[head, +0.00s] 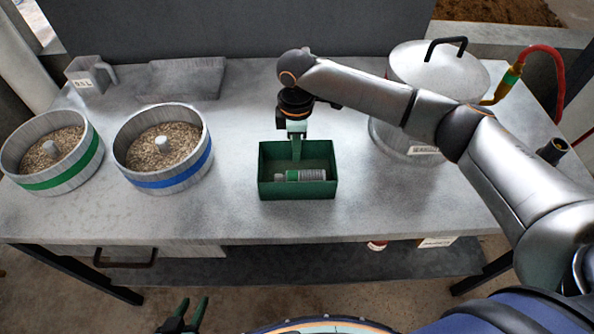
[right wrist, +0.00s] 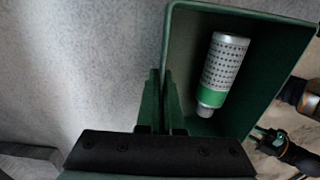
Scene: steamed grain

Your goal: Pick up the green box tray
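The green box tray (head: 298,190) is an open-topped rectangular box on the grey table, near its front edge. A grey and green cylinder (head: 306,176) lies inside it; the right wrist view also shows this cylinder (right wrist: 224,68) in the tray (right wrist: 172,40). My right gripper (head: 297,150) points down at the tray's back wall. In the right wrist view its two green fingers (right wrist: 162,100) are close together on either side of that wall, shut on it. My left gripper (head: 192,312) is low in front of the table, fingers apart and empty.
Two round steamer trays of grain (head: 30,181) (head: 140,186) stand at the left, banded green and blue. A large lidded metal pot (head: 402,140) with a red hose (head: 545,50) stands at the back right. A grey jug (head: 82,78) and flat slab (head: 187,80) are behind.

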